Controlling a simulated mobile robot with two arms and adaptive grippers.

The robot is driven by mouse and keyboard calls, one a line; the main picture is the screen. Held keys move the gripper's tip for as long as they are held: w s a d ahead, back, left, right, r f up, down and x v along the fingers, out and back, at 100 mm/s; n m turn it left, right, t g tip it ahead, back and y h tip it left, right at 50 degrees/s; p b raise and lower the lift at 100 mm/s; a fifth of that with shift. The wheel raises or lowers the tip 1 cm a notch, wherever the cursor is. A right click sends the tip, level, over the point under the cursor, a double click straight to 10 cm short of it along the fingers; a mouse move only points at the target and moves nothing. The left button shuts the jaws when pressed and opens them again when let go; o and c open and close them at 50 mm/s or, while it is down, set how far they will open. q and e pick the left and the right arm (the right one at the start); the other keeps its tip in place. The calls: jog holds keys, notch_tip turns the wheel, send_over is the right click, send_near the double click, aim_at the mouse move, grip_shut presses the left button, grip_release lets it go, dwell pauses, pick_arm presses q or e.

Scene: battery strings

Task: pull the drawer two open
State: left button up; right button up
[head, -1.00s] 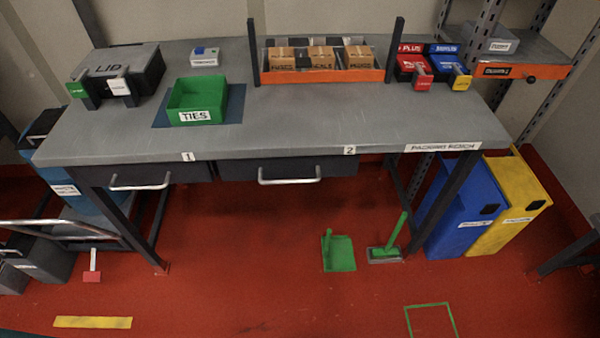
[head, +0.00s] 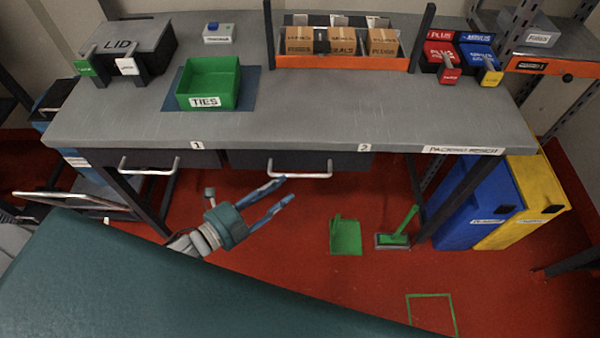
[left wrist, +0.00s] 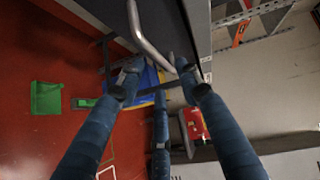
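Drawer two (head: 350,161) is the dark drawer front under the bench top, below the "2" label (head: 364,148), and it looks shut. Its pale bar handle (head: 300,175) runs across its front. My left gripper (head: 289,188) is open and empty, with its blue fingers pointing up and right just below the handle's left part. In the left wrist view the same handle (left wrist: 150,45) lies ahead of and partly between the spread fingertips (left wrist: 158,75). I cannot tell whether they touch it. My right gripper is not in view.
The bench top (head: 300,115) overhangs the drawers. Drawer one's handle (head: 148,171) is to the left. A bench leg (head: 135,200) stands left of my gripper. A green dustpan (head: 345,236), green brush (head: 398,232) and blue bin (head: 480,205) are at right. The red floor in front is mostly clear.

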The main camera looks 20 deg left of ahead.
aim_at(298, 176)
pick_arm(q)
jog(key=x, duration=0.7)
jog(key=shift+w+f+p, duration=0.1)
jog(key=shift+w+p, duration=0.15)
jog(key=shift+p, duration=0.1)
grip_shut()
